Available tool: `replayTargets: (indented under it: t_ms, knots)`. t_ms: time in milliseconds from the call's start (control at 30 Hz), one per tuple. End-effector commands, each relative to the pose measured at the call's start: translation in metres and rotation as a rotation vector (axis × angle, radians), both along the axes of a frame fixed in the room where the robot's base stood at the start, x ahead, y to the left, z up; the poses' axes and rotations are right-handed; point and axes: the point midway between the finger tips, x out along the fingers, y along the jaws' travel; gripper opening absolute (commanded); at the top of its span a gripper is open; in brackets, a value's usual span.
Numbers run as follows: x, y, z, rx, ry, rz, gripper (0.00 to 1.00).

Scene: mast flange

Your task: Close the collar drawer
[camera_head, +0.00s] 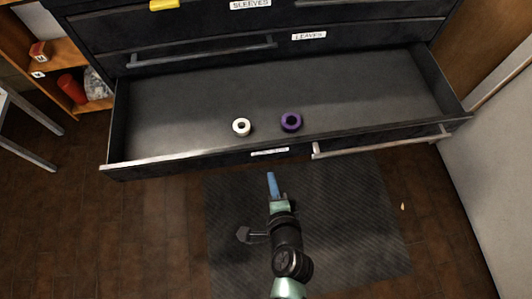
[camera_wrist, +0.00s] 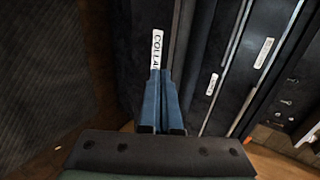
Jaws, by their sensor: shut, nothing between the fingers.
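The collar drawer (camera_head: 190,152) is the lowest drawer of a dark cabinet and is pulled well out. A white ring (camera_head: 241,127) and a purple ring (camera_head: 291,122) lie inside it, near its front. Its front carries a label and a metal handle (camera_head: 380,142) at the right. In the wrist view the label (camera_wrist: 157,48) reads "COLLA", with the rest hidden by my fingers. My gripper (camera_head: 271,176) is shut and empty, with blue fingers pointing at the drawer front, just below its label. In the wrist view the fingertips (camera_wrist: 166,75) overlap the label's end; I cannot tell whether they touch.
Shut drawers labelled "LEAVES" (camera_head: 309,36) and "SLEEVES" (camera_head: 250,4) are above. A dark mat (camera_head: 350,220) lies on the floor below. An orange shelf (camera_head: 65,55) and a pale stool (camera_head: 25,120) are at left; a pale panel (camera_head: 490,160) is at right.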

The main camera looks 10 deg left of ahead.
Motion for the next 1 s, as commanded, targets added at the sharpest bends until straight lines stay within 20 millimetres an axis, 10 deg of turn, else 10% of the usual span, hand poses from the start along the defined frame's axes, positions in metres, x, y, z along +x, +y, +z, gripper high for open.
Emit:
replayTargets:
  t_ms: [500,1000]
  knots:
    - [0.078,0.023,-0.027,-0.002,-0.003,0.001,0.0]
    - [0.086,0.025,-0.027,-0.001,-0.001,0.001,0.0]
